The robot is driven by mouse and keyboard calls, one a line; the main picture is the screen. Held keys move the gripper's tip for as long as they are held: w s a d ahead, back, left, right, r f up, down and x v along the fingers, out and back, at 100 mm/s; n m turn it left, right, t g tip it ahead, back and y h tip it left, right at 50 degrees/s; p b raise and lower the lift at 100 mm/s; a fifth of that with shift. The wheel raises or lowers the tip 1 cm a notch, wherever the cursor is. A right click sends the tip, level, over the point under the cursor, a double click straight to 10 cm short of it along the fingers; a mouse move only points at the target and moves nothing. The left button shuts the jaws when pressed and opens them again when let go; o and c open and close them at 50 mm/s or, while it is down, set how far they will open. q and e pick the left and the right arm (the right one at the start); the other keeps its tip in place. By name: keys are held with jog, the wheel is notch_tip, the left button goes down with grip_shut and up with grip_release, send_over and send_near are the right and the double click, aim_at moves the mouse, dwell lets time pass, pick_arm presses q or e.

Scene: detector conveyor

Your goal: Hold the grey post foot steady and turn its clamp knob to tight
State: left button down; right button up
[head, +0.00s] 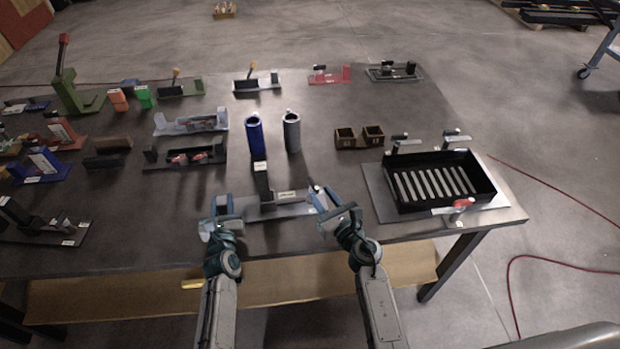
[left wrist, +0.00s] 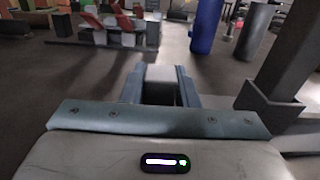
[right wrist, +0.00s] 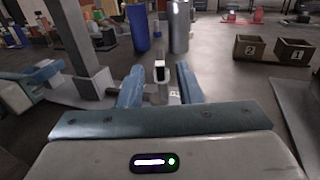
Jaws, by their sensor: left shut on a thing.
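The grey post foot (head: 272,212) lies flat near the table's front edge, with a dark upright post (head: 262,183) on it. My left gripper (head: 222,207) is at its left end. In the left wrist view its fingers are shut on a pale grey block (left wrist: 160,74) at that end. The clamp knob (head: 318,190) is at the right end. My right gripper (right wrist: 159,85) is around it, with the small upright knob (right wrist: 160,70), dark with a white face, between its spread fingers. I see gaps beside the knob. The knob's lower part is partly hidden.
A blue cylinder (head: 254,135) and a grey cylinder (head: 291,132) stand behind the foot. Two brown boxes (head: 359,137) are at the right rear. A black slotted tray (head: 397,199) on a grey plate stands to the right. Several fixtures fill the table's left side.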

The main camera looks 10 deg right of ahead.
aim_at(310, 178)
jog(key=x, duration=0.7)
jog(key=shift+w+a, duration=0.1)
jog(key=shift+w, duration=0.2)
grip_shut()
